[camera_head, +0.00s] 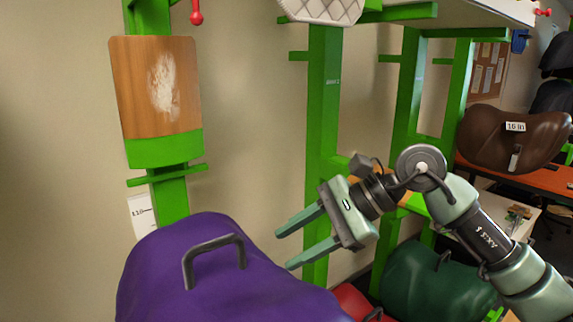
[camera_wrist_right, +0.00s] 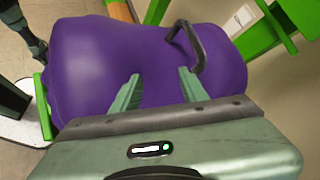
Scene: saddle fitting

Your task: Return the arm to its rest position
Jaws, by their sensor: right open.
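My right gripper (camera_head: 290,242) is open and empty, its two green fingers pointing left in the head view. It is to the right of and above the purple saddle (camera_head: 215,275), which has a dark handle (camera_head: 213,250) on top. In the right wrist view the open fingers (camera_wrist_right: 158,90) show in front of the purple saddle (camera_wrist_right: 105,65), with its handle (camera_wrist_right: 188,45) beyond the right finger. I cannot tell the exact gap between fingers and saddle. My left gripper is not in the head view.
Green rack posts (camera_head: 322,110) stand behind my right gripper. A wooden panel (camera_head: 155,85) hangs at the left. A dark green saddle (camera_head: 432,280) lies below my right arm, and a brown saddle (camera_head: 510,135) sits farther right. The wall between the posts is bare.

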